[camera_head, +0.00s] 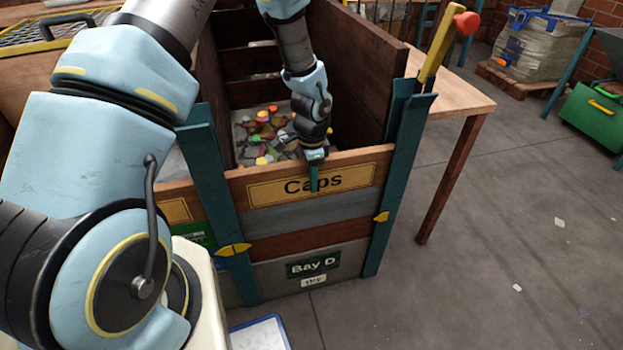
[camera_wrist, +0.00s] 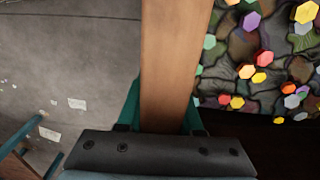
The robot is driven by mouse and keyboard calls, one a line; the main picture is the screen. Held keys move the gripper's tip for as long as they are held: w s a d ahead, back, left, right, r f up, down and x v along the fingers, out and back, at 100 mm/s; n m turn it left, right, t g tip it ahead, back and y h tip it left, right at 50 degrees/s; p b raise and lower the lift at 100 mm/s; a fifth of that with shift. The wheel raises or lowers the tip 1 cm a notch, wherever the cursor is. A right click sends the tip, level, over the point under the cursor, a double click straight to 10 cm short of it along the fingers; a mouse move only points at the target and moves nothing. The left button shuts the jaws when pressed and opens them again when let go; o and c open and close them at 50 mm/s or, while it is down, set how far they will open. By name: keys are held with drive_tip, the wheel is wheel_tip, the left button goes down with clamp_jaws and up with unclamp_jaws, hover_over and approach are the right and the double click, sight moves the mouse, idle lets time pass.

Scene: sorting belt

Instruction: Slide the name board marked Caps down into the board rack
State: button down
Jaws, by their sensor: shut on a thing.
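The wooden name board (camera_head: 352,167) has a yellow label reading Caps. It lies level across the front of the bay, between the two teal posts of the board rack (camera_head: 399,172). Its lower edge is close above a grey board (camera_head: 310,214); I cannot tell whether they touch. My gripper (camera_head: 314,174) points down and is shut on the board's top edge near the middle, with one teal finger in front of the label. In the wrist view the board's brown top edge (camera_wrist: 168,62) runs up from my gripper (camera_wrist: 160,128).
Below are a red-brown board (camera_head: 312,240) and a Bay D panel (camera_head: 345,257). Behind, the bay holds many coloured caps (camera_head: 262,135) between wooden walls. A yellow bar with a red knob (camera_head: 466,23) stands at the right post. The floor at right is mostly clear.

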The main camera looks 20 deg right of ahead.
wheel_tip(320, 180, up, 34)
drive_tip(key=p, duration=2.4)
drive_tip(key=shift+p, duration=0.35)
drive_tip(key=shift+s, duration=0.1)
